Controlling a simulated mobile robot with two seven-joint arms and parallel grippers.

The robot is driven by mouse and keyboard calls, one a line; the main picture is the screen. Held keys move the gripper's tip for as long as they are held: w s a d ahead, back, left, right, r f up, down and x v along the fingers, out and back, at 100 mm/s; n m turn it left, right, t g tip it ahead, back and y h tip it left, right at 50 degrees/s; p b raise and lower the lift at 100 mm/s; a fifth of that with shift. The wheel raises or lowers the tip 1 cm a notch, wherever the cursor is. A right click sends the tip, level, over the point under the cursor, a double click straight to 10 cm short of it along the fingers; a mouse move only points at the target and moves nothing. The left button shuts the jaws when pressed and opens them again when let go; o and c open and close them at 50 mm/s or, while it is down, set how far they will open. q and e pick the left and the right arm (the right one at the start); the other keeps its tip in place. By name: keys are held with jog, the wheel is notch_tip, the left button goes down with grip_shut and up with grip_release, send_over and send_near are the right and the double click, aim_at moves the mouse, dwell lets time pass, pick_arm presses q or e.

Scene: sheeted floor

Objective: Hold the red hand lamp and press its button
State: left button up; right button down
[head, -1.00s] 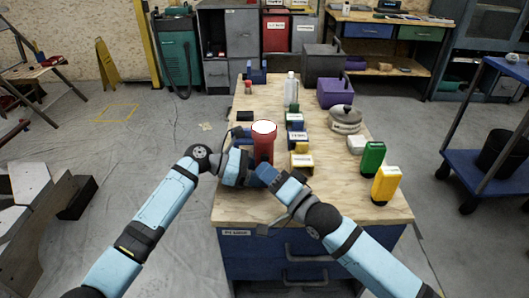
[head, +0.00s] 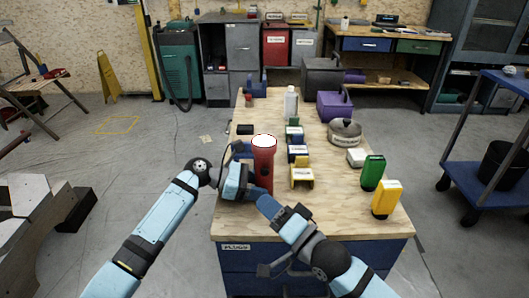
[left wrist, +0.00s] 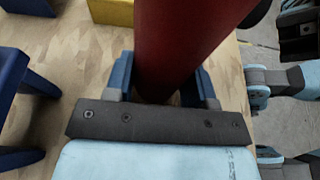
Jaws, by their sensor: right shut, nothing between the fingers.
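The red hand lamp (head: 264,163) stands upright at the left side of the wooden bench top, its round top face bright white. My left gripper (head: 257,182) reaches it from the left, low on its body. In the left wrist view the lamp (left wrist: 172,40) passes between the two blue fingers of my left gripper (left wrist: 165,88), which close on it from both sides. My right gripper (head: 266,204) is shut and empty, just in front of the lamp and apart from it. I cannot make out the lamp's button.
Right of the lamp stand a yellow holder (head: 302,175) and blue and green ones behind it. A green lamp (head: 372,172) and a yellow lamp (head: 386,199) stand at the right edge. The bench front (head: 290,262) has a drawer. Bare wood lies between.

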pick_arm(q)
jog(key=o, duration=0.5)
jog(key=shift+c, duration=0.2)
jog(key=shift+a, duration=0.1)
